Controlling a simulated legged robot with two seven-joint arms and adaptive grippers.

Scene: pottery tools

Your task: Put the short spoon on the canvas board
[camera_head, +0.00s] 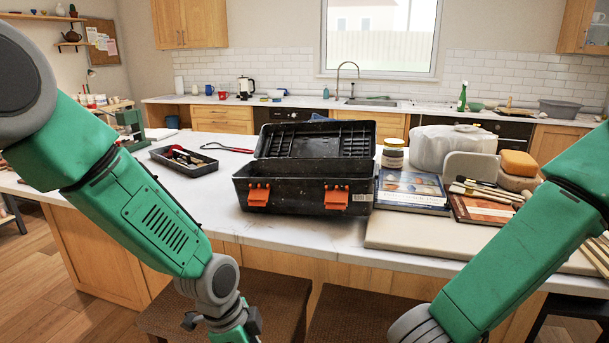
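I cannot pick out a short spoon for sure. A small black tray (185,158) at the left of the counter holds several tools, too small to tell apart. A cream, flat board (420,238), which looks like the canvas board, lies at the counter's front right. Books and tools lie on or behind its back part, and my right arm covers part of it. My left arm comes down in front of the counter, and its wrist leaves the picture at the bottom. My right arm also runs out at the bottom. Neither gripper's fingers show.
An open black toolbox (300,185) with orange latches stands mid-counter. A red-handled tool (232,149) lies behind the small tray. Books (412,188), a jar (393,154), a wrapped grey block (452,145) and an orange sponge (518,163) crowd the right.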

